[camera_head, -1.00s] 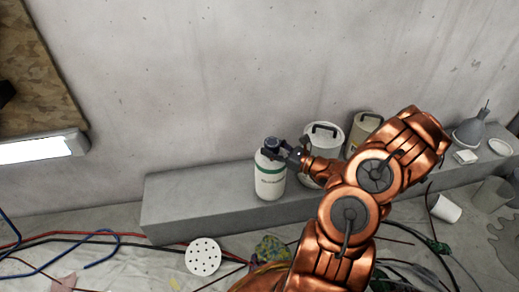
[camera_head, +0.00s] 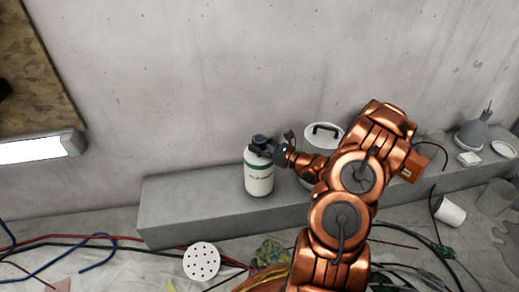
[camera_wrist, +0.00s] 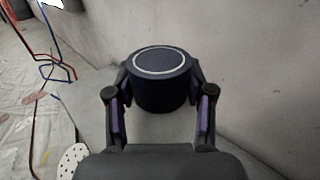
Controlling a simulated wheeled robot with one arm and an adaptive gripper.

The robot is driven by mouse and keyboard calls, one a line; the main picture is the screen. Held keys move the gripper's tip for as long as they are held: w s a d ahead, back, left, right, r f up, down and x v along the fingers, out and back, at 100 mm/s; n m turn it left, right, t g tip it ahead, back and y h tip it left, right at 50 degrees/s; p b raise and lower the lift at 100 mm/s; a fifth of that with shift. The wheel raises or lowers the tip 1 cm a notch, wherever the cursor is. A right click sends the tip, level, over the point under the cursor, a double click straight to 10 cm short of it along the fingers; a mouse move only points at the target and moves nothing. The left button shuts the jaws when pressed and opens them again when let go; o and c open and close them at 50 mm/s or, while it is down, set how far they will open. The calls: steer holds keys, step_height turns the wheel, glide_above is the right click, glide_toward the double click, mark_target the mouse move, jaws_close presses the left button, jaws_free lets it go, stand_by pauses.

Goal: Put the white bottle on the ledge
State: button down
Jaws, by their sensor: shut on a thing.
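The white bottle (camera_head: 259,178) has a green band and a dark cap, and it is upright in the head view. My gripper (camera_head: 263,146) is shut on its dark cap. In the wrist view the round dark cap (camera_wrist: 160,80) with a pale ring sits between the two fingers of my gripper (camera_wrist: 158,100). The grey ledge (camera_head: 180,206) runs along the wall. The bottle appears over the ledge's front part; whether its base touches the ledge top I cannot tell.
A pale lidded pot (camera_head: 322,137) stands on the ledge behind my arm. A grey funnel-shaped thing (camera_head: 473,134) and small white items are farther right. A white perforated disc (camera_head: 201,261), cables and a tipped white cup (camera_head: 450,211) lie on the sheeted floor. The ledge's left part is clear.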

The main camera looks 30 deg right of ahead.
steer(key=shift+f, duration=0.6)
steer(key=shift+c, duration=2.1)
jaws_free()
steer(key=shift+f, duration=0.1)
